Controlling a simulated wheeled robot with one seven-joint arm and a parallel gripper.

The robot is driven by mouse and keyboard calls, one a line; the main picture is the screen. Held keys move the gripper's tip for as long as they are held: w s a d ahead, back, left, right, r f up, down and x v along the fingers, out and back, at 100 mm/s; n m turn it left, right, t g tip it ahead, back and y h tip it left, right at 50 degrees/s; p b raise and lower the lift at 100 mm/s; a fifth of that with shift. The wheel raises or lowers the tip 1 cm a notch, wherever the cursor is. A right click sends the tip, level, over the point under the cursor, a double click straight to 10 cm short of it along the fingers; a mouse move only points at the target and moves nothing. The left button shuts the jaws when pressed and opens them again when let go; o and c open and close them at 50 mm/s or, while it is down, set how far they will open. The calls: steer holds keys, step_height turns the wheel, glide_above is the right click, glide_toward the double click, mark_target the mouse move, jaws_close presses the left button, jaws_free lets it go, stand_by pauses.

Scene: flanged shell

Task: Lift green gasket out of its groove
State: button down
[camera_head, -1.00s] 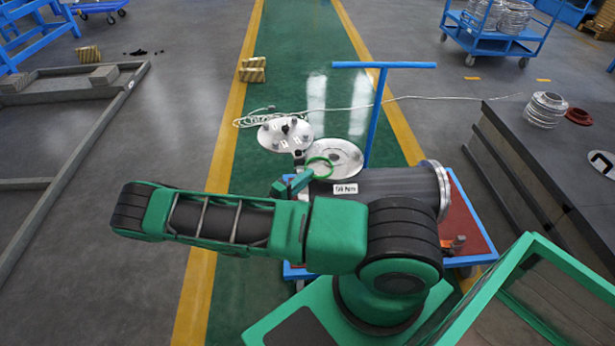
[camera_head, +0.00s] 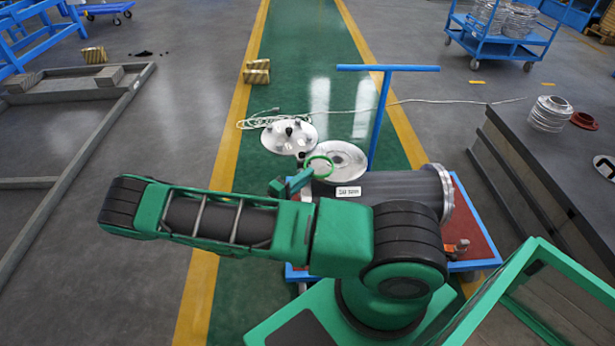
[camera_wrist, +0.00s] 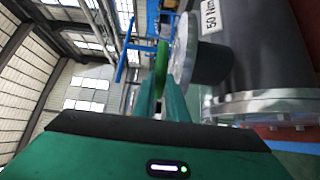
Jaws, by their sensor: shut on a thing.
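The green gasket (camera_head: 319,167) is a thin ring held at one edge by my gripper (camera_head: 302,178). In the wrist view the gasket (camera_wrist: 161,64) shows nearly edge-on, rising from between the two green fingertips (camera_wrist: 160,92). A silver flange (camera_head: 343,158) with concentric rings sits on the dark shell (camera_head: 385,188). In the wrist view the flange (camera_wrist: 184,48) is just right of the gasket, with a narrow gap between them. The gasket overlaps the flange's near left part in the head view. The groove itself is not clear to see.
A round silver cover (camera_head: 289,137) with dark knobs lies left of the flange. A blue T-shaped post (camera_head: 381,115) stands behind the shell, on the blue cart (camera_head: 470,265). A dark bench (camera_head: 545,175) stands at right.

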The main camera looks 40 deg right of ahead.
steer(key=s+a+r, duration=0.2)
steer(key=a+r, duration=0.2)
steer(key=a, duration=0.7)
steer(key=shift+s+a+r, duration=0.15)
steer(key=shift+a, duration=0.25)
